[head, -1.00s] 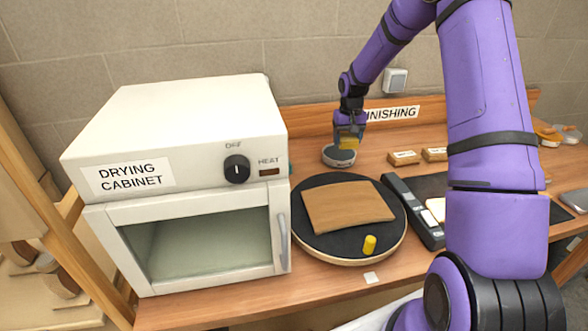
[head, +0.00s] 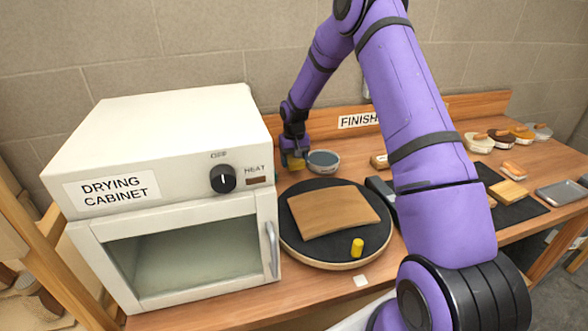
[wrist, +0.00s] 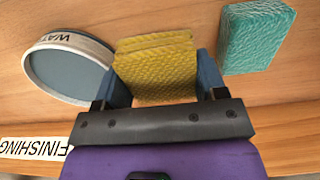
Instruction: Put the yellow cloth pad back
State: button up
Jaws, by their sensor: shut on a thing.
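The yellow cloth pad (wrist: 155,72) is between the two fingers of my gripper (wrist: 160,85) in the wrist view. My gripper is shut on it. In the head view my gripper (head: 294,158) is at the back of the bench, just left of the round water dish (head: 323,162). The yellow pad (head: 296,163) shows small there. I cannot tell whether the pad touches the bench. In the wrist view the water dish (wrist: 68,75) is left of the pad and a teal pad (wrist: 255,38) is to its right, apart from it.
A round black turntable (head: 298,246) carries a bent wood panel (head: 333,211) and a yellow peg (head: 357,247). The white drying cabinet (head: 160,110) stands close on the left. Several brushes and pads lie to the right. A FINISHING label (head: 358,120) is on the back rail.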

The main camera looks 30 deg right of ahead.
aim_at(295, 174)
jog(key=shift+f, duration=1.75)
jog(key=shift+f, duration=0.15)
jog(key=o, duration=0.6)
